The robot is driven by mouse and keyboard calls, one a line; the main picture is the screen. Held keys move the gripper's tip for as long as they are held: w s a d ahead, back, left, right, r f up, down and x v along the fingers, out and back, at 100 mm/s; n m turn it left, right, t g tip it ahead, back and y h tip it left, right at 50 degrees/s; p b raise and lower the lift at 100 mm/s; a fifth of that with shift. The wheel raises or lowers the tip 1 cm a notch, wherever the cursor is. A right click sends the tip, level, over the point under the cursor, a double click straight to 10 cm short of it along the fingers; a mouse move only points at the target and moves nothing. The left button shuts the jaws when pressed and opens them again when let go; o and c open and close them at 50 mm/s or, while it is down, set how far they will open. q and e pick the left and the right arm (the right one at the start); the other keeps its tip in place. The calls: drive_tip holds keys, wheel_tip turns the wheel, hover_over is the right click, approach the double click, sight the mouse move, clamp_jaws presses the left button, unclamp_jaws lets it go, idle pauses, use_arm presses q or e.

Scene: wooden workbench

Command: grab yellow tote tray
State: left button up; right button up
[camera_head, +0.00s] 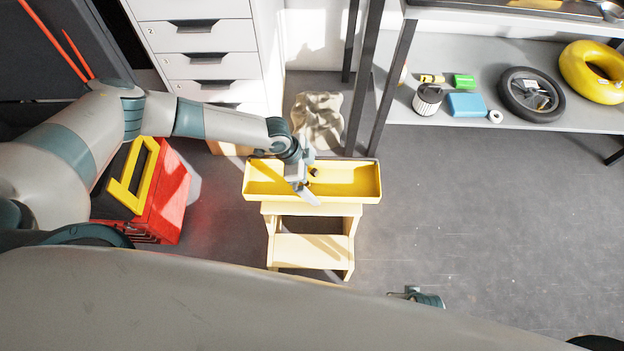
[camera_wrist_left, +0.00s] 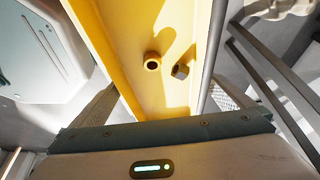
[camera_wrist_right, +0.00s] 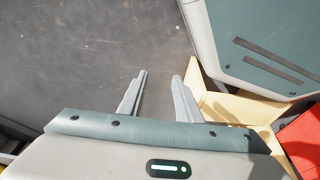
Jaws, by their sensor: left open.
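The yellow tote tray (camera_head: 356,181) is long and shallow and rests on top of a pale yellow step stool (camera_head: 310,248). My left gripper (camera_head: 301,176) is open over the left-middle part of the tray. In the left wrist view the tray (camera_wrist_left: 118,60) runs between the two spread fingers (camera_wrist_left: 165,98); I cannot tell whether they touch its sides. A small ring-like piece (camera_wrist_left: 152,61) and a small dark nut-like piece (camera_wrist_left: 180,71) lie inside the tray. My right gripper (camera_wrist_right: 160,78) is open and empty above the floor, mostly hidden in the head view.
A red toolbox (camera_head: 172,195) with a yellow handle stands at left. White drawers (camera_head: 205,35) and a crumpled beige sack (camera_head: 318,118) are behind. A grey shelf (camera_head: 430,62) at back right holds a wheel (camera_head: 515,97) and several small items. The floor at right is clear.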

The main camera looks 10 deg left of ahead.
drive_tip(key=shift+s, duration=0.1)
use_arm(q)
drive_tip(key=c, duration=0.8)
drive_tip(key=shift+c, duration=0.5)
use_arm(e)
drive_tip(key=shift+s+f, duration=0.25)
drive_tip(key=shift+s, duration=0.5)
use_arm(q)
drive_tip(key=shift+r, duration=0.1)
use_arm(e)
drive_tip(key=shift+w, duration=0.1)
